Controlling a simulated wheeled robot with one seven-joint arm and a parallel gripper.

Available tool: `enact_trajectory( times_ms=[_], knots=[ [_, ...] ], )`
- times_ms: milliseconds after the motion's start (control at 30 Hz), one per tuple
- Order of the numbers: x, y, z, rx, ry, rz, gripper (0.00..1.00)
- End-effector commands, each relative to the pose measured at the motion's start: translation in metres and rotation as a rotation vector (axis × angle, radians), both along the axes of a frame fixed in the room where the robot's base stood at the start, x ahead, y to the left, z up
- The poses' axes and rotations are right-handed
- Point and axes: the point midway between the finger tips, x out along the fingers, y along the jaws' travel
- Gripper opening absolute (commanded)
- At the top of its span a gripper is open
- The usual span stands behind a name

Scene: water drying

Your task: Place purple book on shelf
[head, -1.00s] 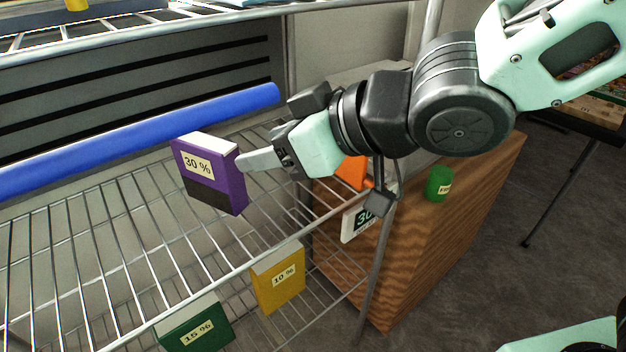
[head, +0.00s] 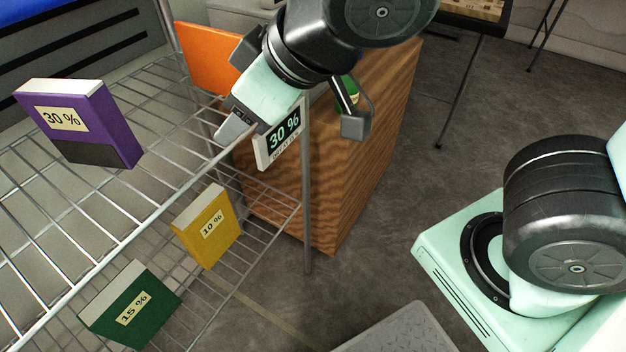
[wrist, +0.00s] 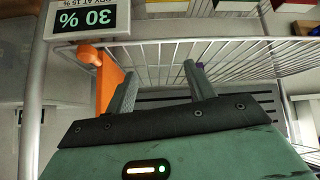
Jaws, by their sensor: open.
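The purple book (head: 118,128), labelled "30 %", stands upright on the upper wire shelf (head: 170,122) at the left of the head view. My gripper (head: 232,128) is open and empty, to the right of the book and clear of it, near the shelf's right end. In the wrist view my two fingers (wrist: 162,88) are spread with nothing between them. A small purple patch shows beside the right finger there, too little to identify surely.
A "30 %" sign (head: 282,138) hangs at the shelf's corner post, close to my gripper. Yellow (head: 208,228) and green (head: 130,305) books stand on the lower shelf. A wooden cabinet (head: 375,120) and orange object (head: 207,62) are behind.

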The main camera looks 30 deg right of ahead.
Motion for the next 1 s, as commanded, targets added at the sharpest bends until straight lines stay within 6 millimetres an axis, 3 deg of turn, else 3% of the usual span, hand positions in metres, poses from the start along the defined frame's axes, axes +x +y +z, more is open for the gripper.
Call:
enact_trajectory(
  times_ms=[33, 133, 333, 467, 767, 1000],
  knots=[
    [-0.008, -0.013, -0.02, -0.08, 0.08, -0.044, 0.54],
    [-0.038, -0.033, -0.051, -0.215, 0.265, -0.089, 0.54],
    [-0.093, -0.047, -0.076, -0.338, 0.548, -0.085, 0.54],
    [-0.104, -0.047, -0.078, -0.352, 0.601, -0.075, 0.54],
    [-0.104, -0.047, -0.078, -0.352, 0.599, -0.076, 0.54],
    [-0.104, -0.047, -0.038, -0.351, 0.598, -0.077, 0.54]
  ],
)
